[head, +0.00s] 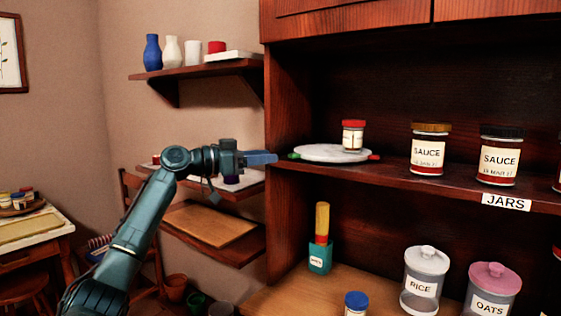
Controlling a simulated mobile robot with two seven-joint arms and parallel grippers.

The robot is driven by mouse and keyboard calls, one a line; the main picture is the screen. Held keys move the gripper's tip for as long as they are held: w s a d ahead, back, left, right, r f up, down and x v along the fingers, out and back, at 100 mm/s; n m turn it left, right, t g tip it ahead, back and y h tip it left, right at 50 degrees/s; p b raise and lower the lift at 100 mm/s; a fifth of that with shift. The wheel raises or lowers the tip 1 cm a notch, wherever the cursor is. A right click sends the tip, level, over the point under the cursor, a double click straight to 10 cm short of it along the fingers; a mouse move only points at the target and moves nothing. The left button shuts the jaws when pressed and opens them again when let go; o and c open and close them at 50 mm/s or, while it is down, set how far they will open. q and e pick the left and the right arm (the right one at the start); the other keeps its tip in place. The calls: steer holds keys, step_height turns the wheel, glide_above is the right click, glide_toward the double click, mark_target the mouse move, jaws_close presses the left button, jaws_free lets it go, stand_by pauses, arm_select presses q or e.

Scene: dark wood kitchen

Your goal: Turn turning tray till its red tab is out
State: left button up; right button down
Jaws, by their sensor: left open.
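The turning tray (318,152) is a flat white disc on the middle shelf of the dark wood cabinet. A small jar with a red lid (353,136) stands on its right part. The red tab (374,157) shows at the tray's right edge, and a green tab (293,155) shows at its left edge. My left gripper (272,158) is at the cabinet's left side, level with the tray. Its blue fingers point right, close to the green tab; I cannot tell whether they touch it. My right gripper is not in view.
Sauce jars (429,150) stand right of the tray, above a JARS label (506,202). The cabinet's left side panel (287,215) is beside my gripper. Below are a rice canister (425,281), an oats canister (491,290) and a teal holder (320,257). Wall shelves (195,70) are at left.

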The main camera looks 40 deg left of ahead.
arm_select(q)
steer(key=b+v, duration=0.1)
steer(key=v, duration=0.5)
steer(key=shift+s+a, duration=0.2)
steer(key=shift+s, duration=0.1)
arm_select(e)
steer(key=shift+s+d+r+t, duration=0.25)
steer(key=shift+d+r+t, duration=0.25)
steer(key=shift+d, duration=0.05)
arm_select(q)
steer(key=shift+c, duration=0.3)
